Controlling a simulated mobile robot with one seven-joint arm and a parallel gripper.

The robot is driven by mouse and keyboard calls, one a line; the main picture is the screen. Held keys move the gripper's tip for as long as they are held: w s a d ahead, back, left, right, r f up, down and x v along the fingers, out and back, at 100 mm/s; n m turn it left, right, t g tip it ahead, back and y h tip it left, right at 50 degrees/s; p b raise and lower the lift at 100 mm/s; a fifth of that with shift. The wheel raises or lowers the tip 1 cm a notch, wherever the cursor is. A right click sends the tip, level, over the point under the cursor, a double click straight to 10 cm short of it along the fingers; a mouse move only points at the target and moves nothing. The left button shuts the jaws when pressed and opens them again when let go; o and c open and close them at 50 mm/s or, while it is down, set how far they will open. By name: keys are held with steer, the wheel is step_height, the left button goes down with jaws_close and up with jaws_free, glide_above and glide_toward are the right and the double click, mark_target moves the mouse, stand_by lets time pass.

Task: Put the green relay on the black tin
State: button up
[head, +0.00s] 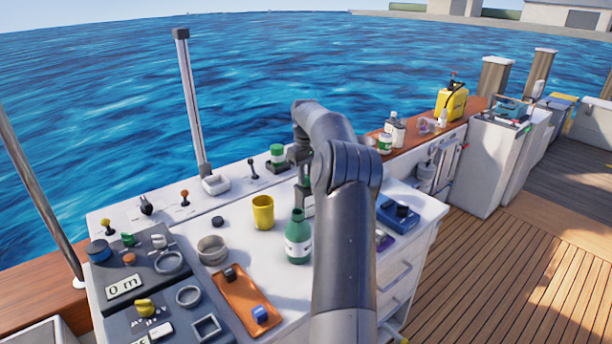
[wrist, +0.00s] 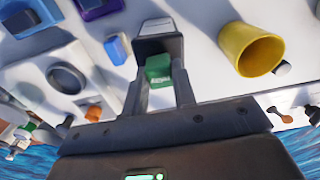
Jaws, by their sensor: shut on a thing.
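My gripper (wrist: 158,75) is shut on the green relay (wrist: 159,68), a small green block between its fingers in the wrist view. Just beyond the relay is a dark thing with a pale part (wrist: 154,30), which looks like the black tin. In the head view my arm covers much of this spot; a dark thing with a pale label (head: 308,205) shows beside the arm under my gripper (head: 303,180). I cannot tell whether the relay touches the tin.
A yellow cup (head: 263,212) and a green bottle (head: 298,238) stand close to the left of my arm. A blue box (head: 395,218) lies to the right. A green-and-white can (head: 277,156) stands behind. An orange tray (head: 240,300) lies front left.

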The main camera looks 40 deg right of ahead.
steer(key=shift+f, duration=0.2)
steer(key=o, duration=1)
step_height(320, 180, up, 12)
steer(key=shift+a+r, duration=0.1)
steer(key=shift+r, duration=0.15)
